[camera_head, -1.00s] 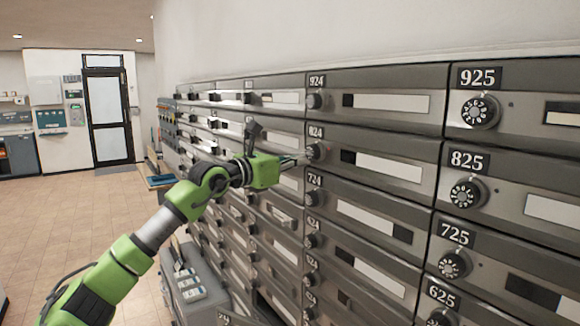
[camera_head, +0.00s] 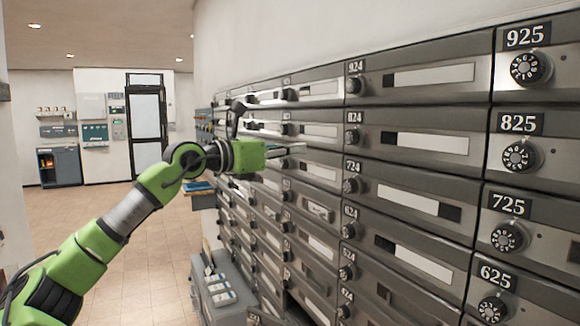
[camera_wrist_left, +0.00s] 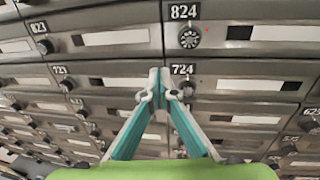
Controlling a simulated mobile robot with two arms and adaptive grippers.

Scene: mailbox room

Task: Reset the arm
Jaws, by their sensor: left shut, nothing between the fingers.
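My left arm, green with grey joints, comes in from the lower left in the head view. My left gripper (camera_head: 302,148) is shut and empty, held in front of the mailbox wall. Its tips point right, a short way left of the dial of box 824 (camera_head: 354,138), and appear apart from it. In the left wrist view the teal and grey fingers meet at their tips (camera_wrist_left: 160,74), just left of the 724 label and below the 824 dial (camera_wrist_left: 189,37). My right gripper is not in view.
The grey mailbox wall (camera_head: 420,190) fills the right side, with numbered dials sticking out. A grey cabinet with cards on top (camera_head: 218,290) stands against it below the gripper. Tiled floor (camera_head: 150,220) lies open at left. A door (camera_head: 147,125) is at the back.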

